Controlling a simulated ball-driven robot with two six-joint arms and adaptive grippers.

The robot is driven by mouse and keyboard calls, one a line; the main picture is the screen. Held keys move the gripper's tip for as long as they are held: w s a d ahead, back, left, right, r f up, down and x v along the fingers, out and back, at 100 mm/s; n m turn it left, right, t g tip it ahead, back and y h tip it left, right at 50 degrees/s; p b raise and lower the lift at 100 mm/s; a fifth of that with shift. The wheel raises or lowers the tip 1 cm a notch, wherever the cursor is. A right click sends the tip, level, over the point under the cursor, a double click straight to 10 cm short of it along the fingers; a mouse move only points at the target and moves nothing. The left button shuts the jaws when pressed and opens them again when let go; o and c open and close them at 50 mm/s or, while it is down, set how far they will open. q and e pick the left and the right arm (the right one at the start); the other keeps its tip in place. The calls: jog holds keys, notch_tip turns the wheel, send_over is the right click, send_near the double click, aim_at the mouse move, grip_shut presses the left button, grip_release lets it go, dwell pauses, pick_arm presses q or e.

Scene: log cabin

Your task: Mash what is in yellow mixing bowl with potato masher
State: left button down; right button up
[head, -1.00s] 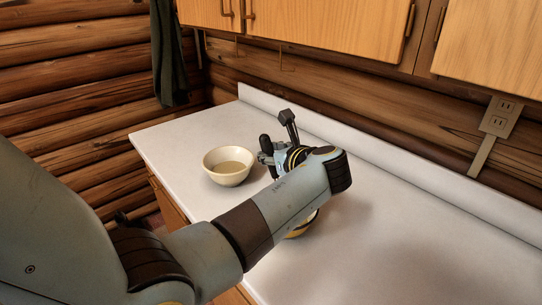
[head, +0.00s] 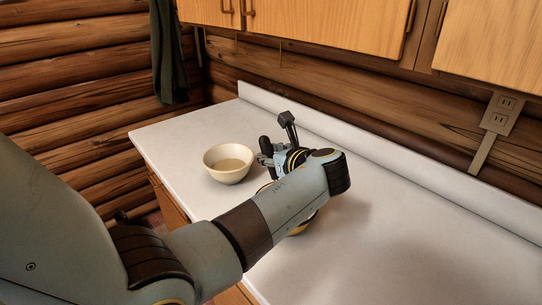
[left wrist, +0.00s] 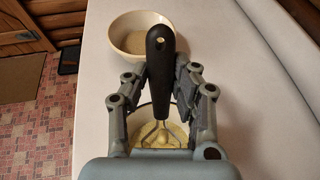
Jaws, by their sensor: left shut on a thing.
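My left gripper (head: 268,160) is shut on the potato masher, whose black handle (left wrist: 160,62) stands upright between the fingers in the left wrist view. The handle top also shows in the head view (head: 266,146). The masher's metal stem runs down into the yellow mixing bowl (head: 302,229), which is mostly hidden behind my left arm in the head view. In the left wrist view a pale yellow mass (left wrist: 176,134) lies in the bowl below the gripper. The masher's lower end is at this mass; how deep it sits I cannot tell. My right gripper is not in view.
A cream bowl (head: 213,172) with pale contents stands on the white counter (head: 420,240), left of the gripper. A low backsplash and log wall run behind, with wooden cupboards (head: 330,25) above. The counter at right is clear.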

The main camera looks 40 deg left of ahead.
pick_arm(q)
jog(key=shift+a+r, duration=0.15)
jog(key=shift+r, duration=0.35)
jog(key=shift+w+a+r+p, duration=0.1)
jog(key=shift+a+r, duration=0.35)
jog(key=shift+r, duration=0.6)
jog(key=shift+a+r+p, duration=0.15)
jog(key=shift+a+r, duration=0.35)
jog(key=shift+r, duration=0.55)
jog(key=shift+w+a+r+p, duration=0.1)
jog(key=shift+a+r, duration=0.35)
jog(key=shift+r, duration=0.6)
jog(key=shift+r, duration=2.05)
